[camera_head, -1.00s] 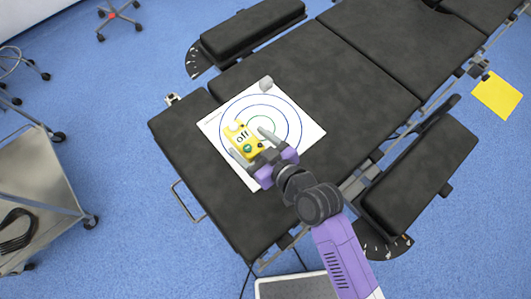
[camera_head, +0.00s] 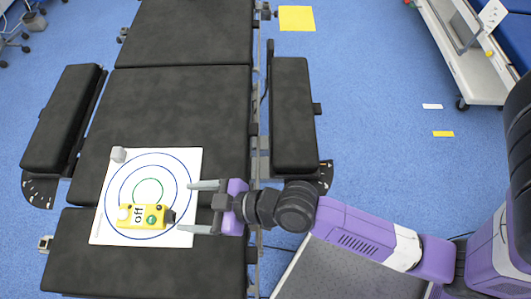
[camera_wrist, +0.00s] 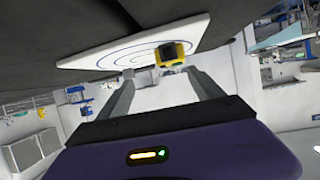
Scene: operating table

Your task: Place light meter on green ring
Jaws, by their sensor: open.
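The yellow light meter (camera_head: 144,216), with an "off" label, a white dome and a green button, lies on the white target sheet (camera_head: 102,228). It overlaps the lower edge of the small green ring (camera_head: 137,187) and reaches across the blue rings. My gripper (camera_head: 185,206) is open and empty, to the right of the meter near the sheet's right edge, its fingers apart from the meter. In the wrist view the meter (camera_wrist: 174,54) shows end-on beyond the open fingers (camera_wrist: 160,95).
The sheet lies on the black operating table (camera_head: 180,110). A padded side board (camera_head: 292,120) stands to the right, near my arm. The table above the sheet is clear.

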